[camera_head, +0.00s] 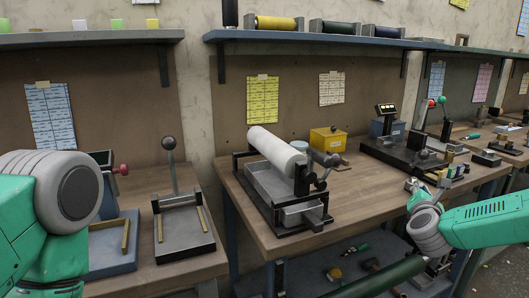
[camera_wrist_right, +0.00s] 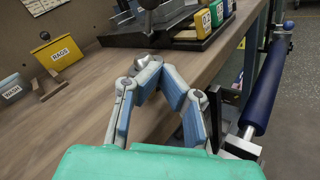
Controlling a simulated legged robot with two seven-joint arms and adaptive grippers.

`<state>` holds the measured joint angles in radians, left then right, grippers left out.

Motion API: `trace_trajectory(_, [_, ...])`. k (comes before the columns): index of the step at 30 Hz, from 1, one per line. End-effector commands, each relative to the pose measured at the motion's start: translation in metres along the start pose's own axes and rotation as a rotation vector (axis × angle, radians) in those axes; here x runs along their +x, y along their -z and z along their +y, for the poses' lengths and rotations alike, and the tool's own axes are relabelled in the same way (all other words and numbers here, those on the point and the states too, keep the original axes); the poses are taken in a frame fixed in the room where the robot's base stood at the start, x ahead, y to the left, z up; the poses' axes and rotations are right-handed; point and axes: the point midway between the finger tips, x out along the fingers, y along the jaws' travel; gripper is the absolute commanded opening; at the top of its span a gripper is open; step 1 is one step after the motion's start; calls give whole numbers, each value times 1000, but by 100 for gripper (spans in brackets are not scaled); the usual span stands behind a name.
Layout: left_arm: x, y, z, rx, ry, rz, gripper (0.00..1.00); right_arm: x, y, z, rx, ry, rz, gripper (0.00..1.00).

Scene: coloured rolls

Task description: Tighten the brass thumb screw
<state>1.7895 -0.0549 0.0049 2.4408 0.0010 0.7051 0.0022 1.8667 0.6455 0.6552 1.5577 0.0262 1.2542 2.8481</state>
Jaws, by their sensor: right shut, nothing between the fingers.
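I cannot make out the brass thumb screw for certain in either view. Small brass-coloured parts (camera_head: 447,172) lie at the front of the right bench in the head view, too small to tell apart. My right gripper (camera_head: 413,186) is at that bench's front edge, just left of these parts. In the right wrist view my right gripper (camera_wrist_right: 151,66) has its fingertips together over the wooden bench top, with nothing between them. My left arm comes in at the left of the head view, but its gripper is out of the picture.
A stand with a white roll (camera_head: 277,148) is on the middle bench. Behind it is a yellow RAGS box (camera_wrist_right: 58,50). A dark machine (camera_head: 404,152) stands behind my right gripper. A blue roll (camera_wrist_right: 272,88) is beside the bench. Bare wood (camera_wrist_right: 75,105) lies left of my fingers.

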Motion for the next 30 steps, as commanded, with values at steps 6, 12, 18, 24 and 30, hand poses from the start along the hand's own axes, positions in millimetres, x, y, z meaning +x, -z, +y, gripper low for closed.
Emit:
trace_trajectory(6, [1, 0, 0, 0, 0, 0, 0, -2, 6, -1, 1, -4, 17, 0])
trace_trajectory(12, [6, 0, 0, 0, 0, 0, 0, 0, 1, -6, 3, -1, 16, 0])
trace_trajectory(18, [6, 0, 0, 0, 0, 0, 0, -10, -4, -5, 2, -2, 14, 0])
trace_trajectory(24, [5, 0, 0, 0, 0, 0, 0, -34, -5, -3, 4, -3, 11, 0])
trace_trajectory(30, [5, 0, 0, 0, 0, 0, 0, -55, -5, -4, 2, -3, 10, 0])
